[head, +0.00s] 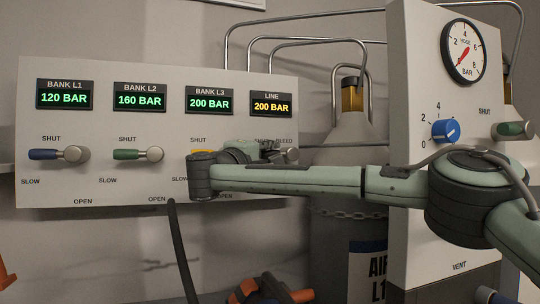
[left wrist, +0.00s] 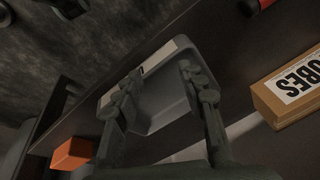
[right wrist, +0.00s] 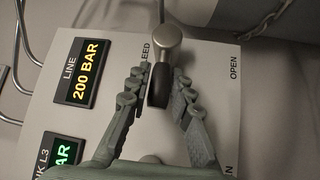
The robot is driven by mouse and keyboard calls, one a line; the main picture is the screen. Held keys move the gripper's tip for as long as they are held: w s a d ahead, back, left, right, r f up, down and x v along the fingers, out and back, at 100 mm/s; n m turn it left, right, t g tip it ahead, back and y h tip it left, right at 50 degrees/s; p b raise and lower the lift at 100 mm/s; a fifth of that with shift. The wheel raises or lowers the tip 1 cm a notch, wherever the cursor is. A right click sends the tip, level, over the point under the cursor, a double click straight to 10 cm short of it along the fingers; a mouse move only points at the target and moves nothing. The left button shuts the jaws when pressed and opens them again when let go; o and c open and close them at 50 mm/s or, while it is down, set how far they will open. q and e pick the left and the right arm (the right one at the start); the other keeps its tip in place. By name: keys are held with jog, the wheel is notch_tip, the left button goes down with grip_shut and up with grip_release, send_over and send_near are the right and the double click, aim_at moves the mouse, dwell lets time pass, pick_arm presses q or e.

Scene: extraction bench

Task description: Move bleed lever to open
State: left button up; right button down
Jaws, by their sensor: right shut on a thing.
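The bleed lever has a metal hub and a black grip (right wrist: 158,92), seen in the right wrist view. Its grip points away from the hub toward my gripper's palm, not toward the OPEN label on the right. My right gripper (right wrist: 157,82) has its fingers on both sides of the grip, shut on it. In the head view the lever's hub (head: 290,155) shows at the panel's right end, and the arm hides most of the rest. My left gripper (left wrist: 158,84) is open and empty in the left wrist view, in front of a grey tray (left wrist: 165,100).
Levers with blue (head: 43,154) and green (head: 127,155) grips sit left on the panel (head: 100,185). Right of it stand a grey cylinder (head: 345,230) and a gauge panel with a blue knob (head: 444,131). A labelled box (left wrist: 290,88) lies right of my left gripper.

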jog(key=shift+f+n+t, duration=0.4)
jog(key=shift+n+t, duration=0.3)
pick_arm(q)
jog(key=shift+r, duration=0.1)
pick_arm(e)
jog(key=shift+f+n, duration=0.2)
jog(key=shift+n, duration=0.2)
pick_arm(q)
jog(key=shift+w+a+b+v, duration=0.2)
jog(key=shift+b+v, duration=0.4)
jog(key=shift+v, duration=0.7)
jog(key=shift+w+a+b+v, duration=0.15)
jog(key=shift+b+v, duration=0.4)
jog(key=shift+v, duration=0.7)
pick_arm(e)
jog(key=shift+w+d+f+n+t+y, duration=0.15)
jog(key=shift+f+n+t+y, duration=0.2)
jog(key=shift+n+t, duration=0.45)
jog(key=shift+s+d+f+n+t+y, duration=0.15)
jog(key=shift+f+n+t+y, duration=0.15)
jog(key=shift+n+t, duration=0.5)
jog(key=shift+w+d+f+n+t+y, duration=0.15)
jog(key=shift+f+n+t+y, duration=0.25)
jog(key=shift+n, duration=0.7)
pick_arm(q)
jog(key=shift+r, duration=0.15)
